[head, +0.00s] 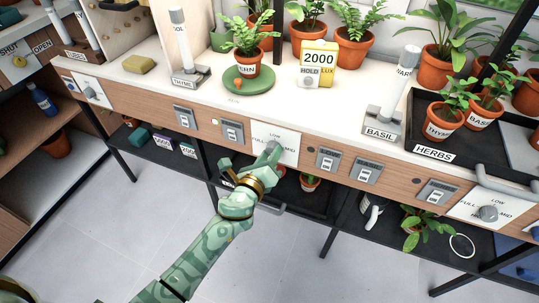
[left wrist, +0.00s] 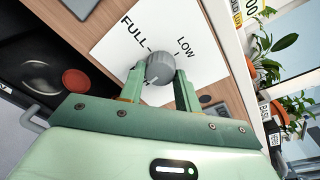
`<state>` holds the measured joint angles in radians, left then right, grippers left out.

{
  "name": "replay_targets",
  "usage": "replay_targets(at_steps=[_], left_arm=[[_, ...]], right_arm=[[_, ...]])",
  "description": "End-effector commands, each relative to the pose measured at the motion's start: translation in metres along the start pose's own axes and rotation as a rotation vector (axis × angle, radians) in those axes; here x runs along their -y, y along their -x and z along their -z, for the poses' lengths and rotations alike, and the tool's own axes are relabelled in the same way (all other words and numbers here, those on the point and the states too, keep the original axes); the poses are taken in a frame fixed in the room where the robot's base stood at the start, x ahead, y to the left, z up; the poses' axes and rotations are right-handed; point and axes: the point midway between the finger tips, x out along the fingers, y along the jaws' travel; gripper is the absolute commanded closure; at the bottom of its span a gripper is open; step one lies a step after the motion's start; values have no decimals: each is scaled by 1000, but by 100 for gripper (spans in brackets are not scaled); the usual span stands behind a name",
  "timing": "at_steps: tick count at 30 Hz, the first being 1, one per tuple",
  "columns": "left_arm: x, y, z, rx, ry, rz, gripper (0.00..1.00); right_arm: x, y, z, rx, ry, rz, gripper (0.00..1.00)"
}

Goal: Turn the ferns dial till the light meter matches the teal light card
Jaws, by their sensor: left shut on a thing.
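A grey round dial (left wrist: 158,68) sits on a white plate (head: 285,147) on the bench front, with FULL and LOW marked around it. My left gripper (head: 268,158) is shut on this dial, one finger on each side, as the left wrist view shows (left wrist: 158,88). Which way the dial points is not clear, and no ferns label on it can be read. The light meter (head: 318,53), yellow with HOLD and LUX marks, stands on the bench and reads 2000. I cannot pick out a teal light card for certain. My right gripper is out of view.
A potted fern (head: 248,62) stands on a green disc (head: 235,84) left of the meter. Another dial (head: 488,213) is at the right and one (head: 89,92) at the left. Switches line the bench front. A shelf below holds small boxes (head: 163,143).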

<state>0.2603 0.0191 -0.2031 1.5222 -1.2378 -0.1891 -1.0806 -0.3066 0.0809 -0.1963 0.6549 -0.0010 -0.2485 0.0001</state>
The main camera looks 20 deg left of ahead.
Motion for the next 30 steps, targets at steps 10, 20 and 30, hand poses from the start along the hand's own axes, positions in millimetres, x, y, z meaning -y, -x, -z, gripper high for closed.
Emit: replay_targets(at_steps=[10, 20, 30], left_arm=[[-2, 1, 3, 0, -99, -12, 90], [-2, 1, 3, -1, -107, -12, 90], [-2, 1, 2, 2, -106, -11, 45]], right_arm=[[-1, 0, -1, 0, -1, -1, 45], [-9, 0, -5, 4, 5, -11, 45], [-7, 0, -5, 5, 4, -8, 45]])
